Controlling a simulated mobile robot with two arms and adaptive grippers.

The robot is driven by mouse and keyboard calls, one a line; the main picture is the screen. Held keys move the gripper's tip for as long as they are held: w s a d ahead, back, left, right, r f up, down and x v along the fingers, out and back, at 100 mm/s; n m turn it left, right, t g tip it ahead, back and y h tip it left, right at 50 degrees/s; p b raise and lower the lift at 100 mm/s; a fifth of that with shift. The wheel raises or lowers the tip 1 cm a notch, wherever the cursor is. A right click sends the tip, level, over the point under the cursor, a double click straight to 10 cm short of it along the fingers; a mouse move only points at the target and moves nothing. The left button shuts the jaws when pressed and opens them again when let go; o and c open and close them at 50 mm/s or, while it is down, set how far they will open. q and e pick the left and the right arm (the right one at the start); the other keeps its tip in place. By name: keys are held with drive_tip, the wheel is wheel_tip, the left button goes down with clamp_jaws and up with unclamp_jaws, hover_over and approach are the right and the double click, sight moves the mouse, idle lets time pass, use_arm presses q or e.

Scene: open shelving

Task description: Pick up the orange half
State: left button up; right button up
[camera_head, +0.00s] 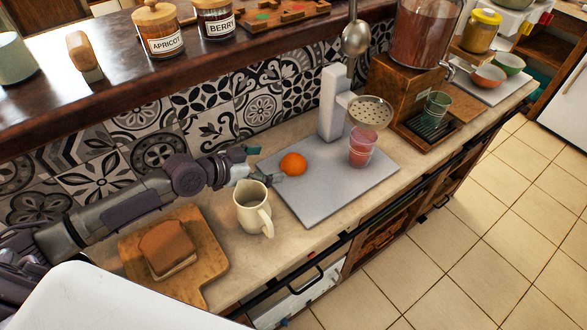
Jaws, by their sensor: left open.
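The orange half (293,164) is a small round bright orange piece lying on the left part of a grey board (318,203) on the counter. My left gripper (266,167) comes in from the left, low over the counter, with its fingers just left of the orange half. It is open, and the orange half does not look held. Whether a fingertip touches it is too small to tell. My right gripper is not in view.
A glass of pink drink (361,148) stands right of the orange half, beneath a perforated strainer (370,112). A white post (333,105) rises behind. Bread lies on a wooden board (208,268) at left.

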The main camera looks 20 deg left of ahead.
sight(293, 161)
use_arm(q)
drive_tip(key=shift+w+f, duration=0.1)
drive_tip(key=shift+f, duration=0.1)
drive_tip(key=shift+w+d, duration=0.25)
drive_tip(key=p+x, duration=0.2)
drive_tip(key=x, duration=0.3)
drive_tip(key=shift+w+d+f, duration=0.15)
drive_tip(key=shift+w+f, duration=0.05)
drive_tip(key=shift+f, duration=0.05)
drive_tip(key=shift+w+d+f, duration=0.3)
drive_tip(key=shift+w+f, duration=0.05)
drive_tip(key=shift+w, duration=0.05)
drive_tip(key=c, duration=1.2)
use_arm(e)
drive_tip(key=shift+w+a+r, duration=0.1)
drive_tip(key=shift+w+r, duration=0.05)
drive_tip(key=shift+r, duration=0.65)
